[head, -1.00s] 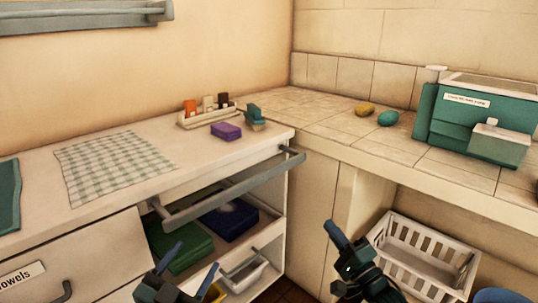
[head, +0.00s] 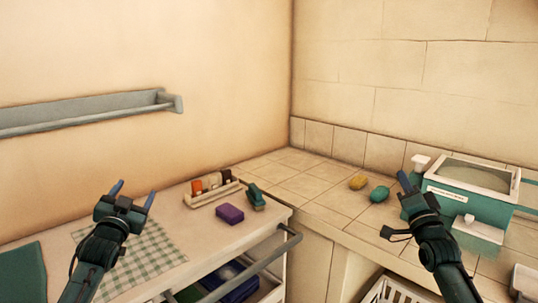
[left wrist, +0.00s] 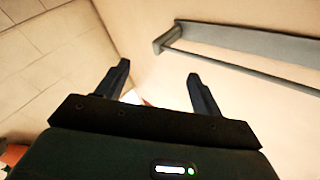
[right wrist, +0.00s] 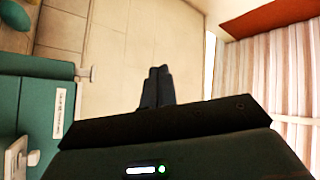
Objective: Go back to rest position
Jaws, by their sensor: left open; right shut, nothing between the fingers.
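My left gripper (head: 131,192) is raised above the white counter, in front of the checkered cloth in the head view. Its two fingers are apart and empty, and they also show in the left wrist view (left wrist: 158,85). My right gripper (head: 408,183) is raised in front of the tiled ledge, left of the teal box. Its fingers are together with nothing between them in the right wrist view (right wrist: 157,88).
The counter holds a checkered cloth (head: 135,254), a purple block (head: 230,213) and a caddy (head: 213,192). A teal box (head: 462,205) and yellow (head: 357,183) and teal (head: 379,194) soaps sit on the tiled ledge. A rail (head: 90,113) is on the wall. An open drawer front (head: 265,262) juts out.

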